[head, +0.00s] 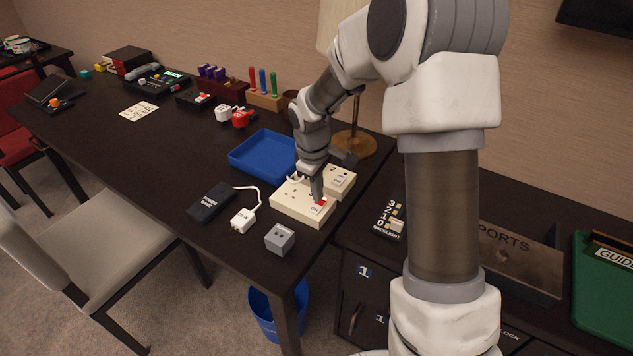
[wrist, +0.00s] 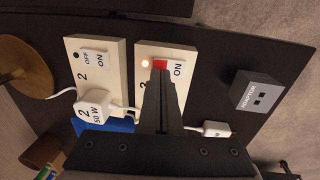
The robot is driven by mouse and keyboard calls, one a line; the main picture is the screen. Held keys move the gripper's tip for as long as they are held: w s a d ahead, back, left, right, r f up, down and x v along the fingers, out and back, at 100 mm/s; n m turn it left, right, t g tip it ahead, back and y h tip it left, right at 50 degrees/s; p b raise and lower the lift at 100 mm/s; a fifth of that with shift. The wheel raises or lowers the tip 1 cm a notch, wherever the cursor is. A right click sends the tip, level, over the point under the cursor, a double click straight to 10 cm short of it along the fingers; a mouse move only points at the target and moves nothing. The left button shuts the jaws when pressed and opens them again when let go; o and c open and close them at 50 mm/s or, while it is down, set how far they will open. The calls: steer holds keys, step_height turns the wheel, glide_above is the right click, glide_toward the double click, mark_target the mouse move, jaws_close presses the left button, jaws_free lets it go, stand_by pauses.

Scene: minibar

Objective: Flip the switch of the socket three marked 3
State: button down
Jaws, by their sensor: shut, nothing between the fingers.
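The nearer cream socket (head: 290,203) lies on the dark desk; it also shows in the wrist view (wrist: 145,51), where its number is mostly hidden behind my fingers. Its lamp (wrist: 145,64) is lit. Its rocker switch (wrist: 178,68) shows a red part and a white part with ON. My gripper (head: 318,198) is shut and empty, pointing down with its tips at the red part of the switch. I cannot tell whether they touch it. The socket marked 2 (wrist: 113,72) lies beside it, with a dark lamp and a plug (wrist: 92,108) marked 2 and 50 W.
A grey adaptor cube (head: 280,238), a white plug (head: 243,220) and a black power bank (head: 210,203) lie near the desk's front edge. A blue tray (head: 262,152) sits behind them. A lamp (head: 354,143) stands behind the sockets.

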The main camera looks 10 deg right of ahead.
steer(key=shift+f, duration=0.4)
steer(key=shift+d+r+p, duration=0.1)
steer(key=shift+p, duration=0.3)
steer(key=shift+w+p, duration=0.1)
steer(key=shift+p, duration=0.4)
steer(key=shift+f+g+y, duration=0.3)
steer(key=shift+f, duration=0.15)
steer(key=shift+s+a, duration=0.6)
steer(key=shift+s, duration=0.1)
steer(key=shift+r, duration=0.1)
